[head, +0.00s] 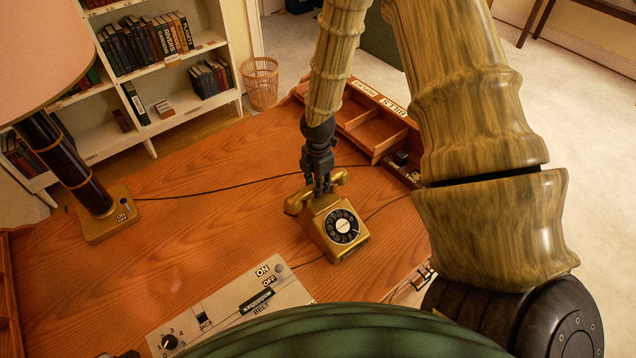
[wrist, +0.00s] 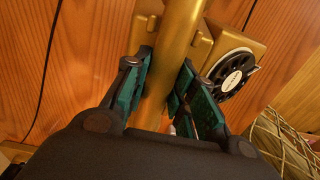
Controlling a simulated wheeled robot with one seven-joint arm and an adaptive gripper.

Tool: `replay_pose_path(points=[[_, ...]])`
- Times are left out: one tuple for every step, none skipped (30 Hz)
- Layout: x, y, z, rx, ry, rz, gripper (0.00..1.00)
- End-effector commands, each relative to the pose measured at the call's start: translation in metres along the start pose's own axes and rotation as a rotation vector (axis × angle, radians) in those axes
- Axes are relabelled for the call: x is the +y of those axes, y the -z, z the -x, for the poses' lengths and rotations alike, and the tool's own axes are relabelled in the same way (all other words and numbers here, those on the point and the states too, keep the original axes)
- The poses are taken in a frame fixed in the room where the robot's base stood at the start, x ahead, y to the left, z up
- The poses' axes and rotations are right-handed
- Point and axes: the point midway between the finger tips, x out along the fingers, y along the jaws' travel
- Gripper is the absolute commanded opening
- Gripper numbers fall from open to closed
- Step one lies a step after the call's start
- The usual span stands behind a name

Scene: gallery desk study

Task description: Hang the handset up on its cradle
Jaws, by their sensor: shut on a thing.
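The gold telephone (head: 330,240) stands on the wooden desk with its black rotary dial facing the front right. The gold handset (head: 294,205) lies across the top of the telephone in the head view, one end showing on each side of my gripper (head: 321,186). In the wrist view my gripper (wrist: 165,78) is shut on the bar of the handset (wrist: 182,38), a finger on each side. The telephone body (wrist: 226,40) shows just behind the bar. The cradle is mostly hidden, and I cannot tell whether the handset rests on it or is slightly above it.
The desk (head: 215,205) is clear to the left of the telephone, apart from a thin dark cord. A lamp (head: 105,215) stands at the left, a control panel (head: 235,305) lies in front, and a wooden compartment tray (head: 372,130) stands behind right.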

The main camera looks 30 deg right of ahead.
Motion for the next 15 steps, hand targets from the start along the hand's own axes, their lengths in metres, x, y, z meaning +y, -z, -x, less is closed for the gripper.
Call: replay_pose_path(points=[[0.0002, 0.0000, -0.0016, 0.000, 0.000, 0.000, 0.00], [0.0003, 0.0000, -0.0023, 0.000, 0.000, 0.000, 0.00], [0.0003, 0.0000, -0.0031, 0.000, 0.000, 0.000, 0.00], [0.0003, 0.0000, -0.0038, 0.000, -0.001, 0.000, 0.00], [0.0003, 0.0000, -0.0045, 0.000, -0.001, 0.000, 0.00], [0.0003, 0.0000, -0.0054, 0.000, -0.001, 0.000, 0.00], [0.0003, 0.0000, -0.0060, 0.000, -0.001, 0.000, 0.00], [0.0004, 0.0000, -0.0067, 0.000, -0.001, 0.000, 0.00], [0.0004, 0.0000, -0.0076, 0.000, -0.001, 0.000, 0.00], [0.0003, 0.0000, -0.0083, 0.000, -0.001, 0.000, 0.00], [0.0003, 0.0000, -0.0090, 0.000, -0.001, 0.000, 0.00], [0.0003, 0.0000, -0.0099, 0.000, -0.001, 0.000, 0.00], [0.0003, 0.0000, -0.0105, 0.000, -0.001, 0.000, 0.00], [0.0004, 0.0000, -0.0110, 0.000, -0.001, 0.000, 0.00], [0.0004, 0.0000, -0.0115, 0.000, -0.001, 0.000, 0.00]])
